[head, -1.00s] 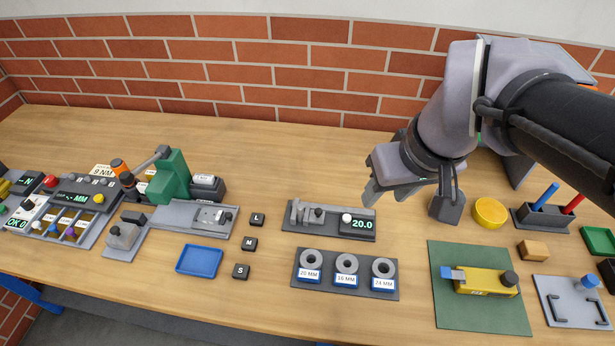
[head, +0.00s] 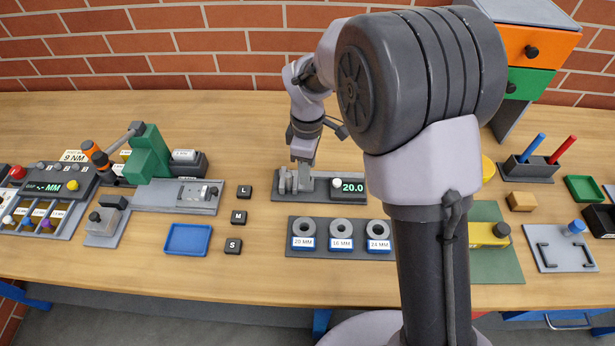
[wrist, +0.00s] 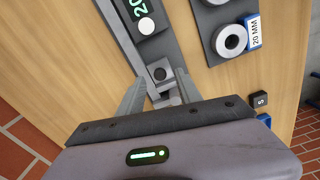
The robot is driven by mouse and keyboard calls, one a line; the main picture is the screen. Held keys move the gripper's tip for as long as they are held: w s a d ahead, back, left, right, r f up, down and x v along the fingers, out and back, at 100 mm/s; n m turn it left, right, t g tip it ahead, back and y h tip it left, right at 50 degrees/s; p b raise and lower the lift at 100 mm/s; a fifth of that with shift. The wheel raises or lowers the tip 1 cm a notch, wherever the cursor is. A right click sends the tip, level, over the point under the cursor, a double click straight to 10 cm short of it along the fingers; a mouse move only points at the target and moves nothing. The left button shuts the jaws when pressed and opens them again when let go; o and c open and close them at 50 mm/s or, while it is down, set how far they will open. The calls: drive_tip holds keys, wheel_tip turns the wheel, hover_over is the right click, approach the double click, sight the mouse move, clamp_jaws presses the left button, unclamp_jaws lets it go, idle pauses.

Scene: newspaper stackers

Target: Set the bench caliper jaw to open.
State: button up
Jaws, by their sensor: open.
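The bench caliper (head: 319,191) lies on the bench, a dark grey base with a green 20.0 readout (head: 352,186), a white button (head: 337,183) and grey jaws at its left end. In the wrist view its sliding jaw carries a small dark knob (wrist: 159,73). My gripper (head: 296,182) is over the jaw end in the head view and partly covers it. In the wrist view my gripper (wrist: 158,89) is open, with one finger on each side of the jaw and knob. I cannot tell whether the fingers touch the jaw.
A dark rack of rings (head: 340,252), labelled in MM, lies just in front of the caliper. Small dark L, M and S blocks (head: 238,217) and a blue tray (head: 188,239) are to the left. My arm hides part of the bench at right. Bare wood lies behind the caliper.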

wheel_tip(320, 180, down, 2)
drive_tip(key=shift+f, duration=0.1)
clamp_jaws()
idle(1.5)
